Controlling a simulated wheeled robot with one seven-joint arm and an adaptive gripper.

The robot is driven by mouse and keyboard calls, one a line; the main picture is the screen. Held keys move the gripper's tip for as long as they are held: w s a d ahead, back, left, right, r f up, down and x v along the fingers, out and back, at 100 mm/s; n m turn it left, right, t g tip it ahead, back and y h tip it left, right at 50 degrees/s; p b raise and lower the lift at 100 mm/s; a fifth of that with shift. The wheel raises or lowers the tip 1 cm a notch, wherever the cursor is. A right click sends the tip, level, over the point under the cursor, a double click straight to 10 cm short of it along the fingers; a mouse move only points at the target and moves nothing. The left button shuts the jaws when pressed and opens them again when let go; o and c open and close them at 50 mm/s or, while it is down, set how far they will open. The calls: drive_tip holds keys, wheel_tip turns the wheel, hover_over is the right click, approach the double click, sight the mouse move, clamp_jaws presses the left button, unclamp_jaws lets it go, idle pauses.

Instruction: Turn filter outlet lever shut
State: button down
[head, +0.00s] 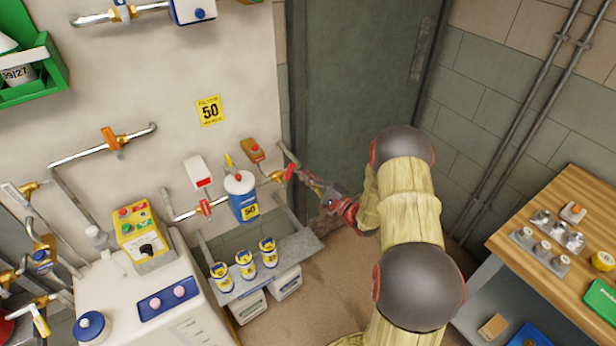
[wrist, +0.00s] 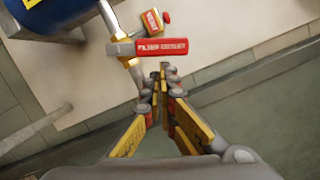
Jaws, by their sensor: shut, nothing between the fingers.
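The filter outlet lever (wrist: 160,47) is a red handle with white lettering in the wrist view. It sits on a brass valve body (wrist: 125,47) and points right, across the line of the pipe. In the head view the red lever (head: 289,173) is right of the blue filter housing (head: 243,200) marked 50. My gripper (wrist: 161,70) is shut and empty, its fingertips just below the lever in the wrist view. I cannot tell whether they touch it. In the head view my gripper (head: 312,182) is beside the lever's right end.
Another red lever (head: 205,207) is on the pipe left of the filter. A wooden bench (head: 560,215) stands right.

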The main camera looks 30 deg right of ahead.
drive_tip(key=shift+r, duration=0.1)
drive_tip(key=shift+a+r+n+g+b, duration=0.15)
drive_tip(key=shift+a+r+n+b, duration=0.2)
drive_tip(key=shift+n, duration=0.45)
drive_tip(key=shift+a+r+n+g+b, duration=0.2)
drive_tip(key=shift+a+r+n+b, duration=0.1)
drive_tip(key=shift+n, duration=0.5)
drive_tip(key=shift+a+r+n+g+b, duration=0.15)
drive_tip(key=shift+a+r+n+b, duration=0.2)
drive_tip(key=shift+n, duration=0.45)
